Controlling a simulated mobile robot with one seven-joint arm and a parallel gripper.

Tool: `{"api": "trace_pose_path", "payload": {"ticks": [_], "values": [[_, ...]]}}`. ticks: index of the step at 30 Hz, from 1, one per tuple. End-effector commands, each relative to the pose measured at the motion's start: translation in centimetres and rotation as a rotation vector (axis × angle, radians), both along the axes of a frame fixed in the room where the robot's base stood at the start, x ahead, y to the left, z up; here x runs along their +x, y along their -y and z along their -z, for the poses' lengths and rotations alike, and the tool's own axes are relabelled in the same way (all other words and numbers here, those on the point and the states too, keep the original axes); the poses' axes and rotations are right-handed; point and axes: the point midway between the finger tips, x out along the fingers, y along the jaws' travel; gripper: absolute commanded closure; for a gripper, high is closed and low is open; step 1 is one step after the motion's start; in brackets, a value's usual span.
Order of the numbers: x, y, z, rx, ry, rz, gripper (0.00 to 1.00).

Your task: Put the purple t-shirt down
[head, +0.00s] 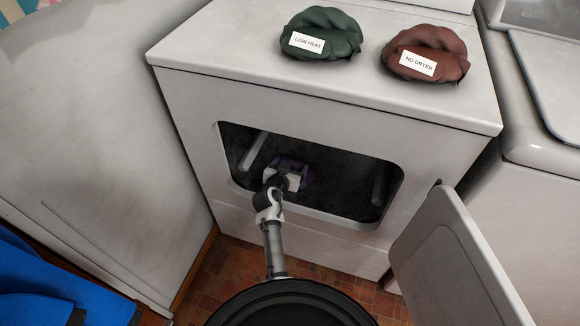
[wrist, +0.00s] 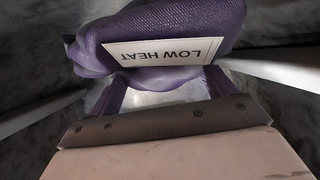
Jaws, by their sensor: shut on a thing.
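The purple t-shirt (wrist: 165,24) is a bundled cloth with a white label reading LOW HEAT, upside down in the wrist view. My gripper (wrist: 160,88) is shut on it. In the head view my gripper (head: 292,176) reaches through the open front of the white dryer (head: 190,105). Only a little dark purple of the t-shirt (head: 291,162) shows there, behind my gripper in the dark drum. I cannot tell whether the t-shirt touches the drum floor.
The dryer door (head: 445,260) stands open at the lower right. A green bundle (head: 322,28) labelled LOW HEAT and a red-brown bundle (head: 425,48) labelled NO DRYER lie on the dryer top. Pale bars (head: 253,150) stick out inside the drum on both sides.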

Motion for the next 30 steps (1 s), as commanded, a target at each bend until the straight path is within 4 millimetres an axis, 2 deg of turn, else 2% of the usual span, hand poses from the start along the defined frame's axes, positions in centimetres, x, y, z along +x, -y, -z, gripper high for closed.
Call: {"api": "trace_pose_path", "payload": {"ticks": [17,18,21,30], "values": [[-0.1,0.0,1.8,-0.001,-0.004,-0.001,0.45],[-0.2,0.0,2.0,-0.001,-0.007,0.0,0.15],[-0.2,0.0,2.3,-0.001,-0.01,-0.001,0.02],[-0.3,0.0,2.2,-0.002,-0.012,0.0,0.0]]}}
